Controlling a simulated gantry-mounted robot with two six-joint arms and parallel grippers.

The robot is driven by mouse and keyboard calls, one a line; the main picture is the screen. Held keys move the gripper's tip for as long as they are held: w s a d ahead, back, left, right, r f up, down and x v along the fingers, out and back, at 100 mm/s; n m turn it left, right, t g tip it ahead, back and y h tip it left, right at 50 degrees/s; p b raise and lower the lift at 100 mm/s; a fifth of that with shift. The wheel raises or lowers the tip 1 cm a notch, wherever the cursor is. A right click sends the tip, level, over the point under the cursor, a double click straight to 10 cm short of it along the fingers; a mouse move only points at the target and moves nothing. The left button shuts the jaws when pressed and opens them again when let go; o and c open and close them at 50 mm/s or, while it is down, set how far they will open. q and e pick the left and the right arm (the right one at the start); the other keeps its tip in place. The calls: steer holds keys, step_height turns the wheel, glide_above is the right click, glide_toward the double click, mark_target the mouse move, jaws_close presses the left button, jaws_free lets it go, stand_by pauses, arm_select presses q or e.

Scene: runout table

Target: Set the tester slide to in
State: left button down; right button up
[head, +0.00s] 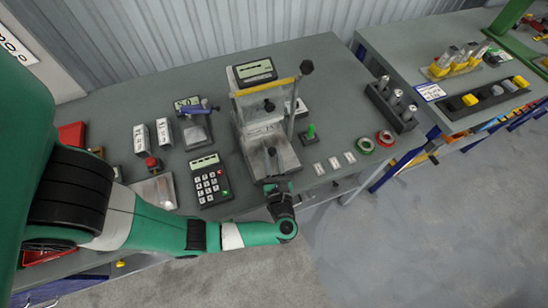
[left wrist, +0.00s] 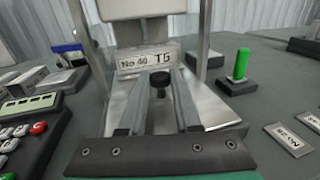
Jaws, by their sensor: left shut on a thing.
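The tester (head: 262,112) is a grey metal fixture with a display on top, a yellow bar and a tall side lever. A silver slide (head: 288,160) lies at its front base, with a small dark knob (left wrist: 161,88) standing on it. My left gripper (head: 273,163) reaches in from the table's front edge. In the left wrist view its two grey fingers stand on either side of the knob, shut on it. My right gripper is in neither view.
A keypad unit (head: 209,182) stands left of the tester. A green peg on a black base (head: 311,132) and several small label tags (head: 334,163) lie to its right. Red and green rings (head: 364,146) lie near the right edge.

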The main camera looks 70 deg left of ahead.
arm_select(q)
steer(key=c, duration=0.6)
jaws_free()
steer(key=shift+a, duration=0.25)
steer(key=shift+d, duration=0.1)
steer(key=d, duration=0.3)
steer(key=s+d+b, duration=0.1)
steer(key=d, duration=0.6)
steer(key=shift+s+d+f+b, duration=0.1)
steer(key=shift+s+d+b, duration=0.1)
steer(key=shift+d+b, duration=0.2)
steer(key=shift+s+d, duration=0.15)
steer(key=shift+d, duration=0.2)
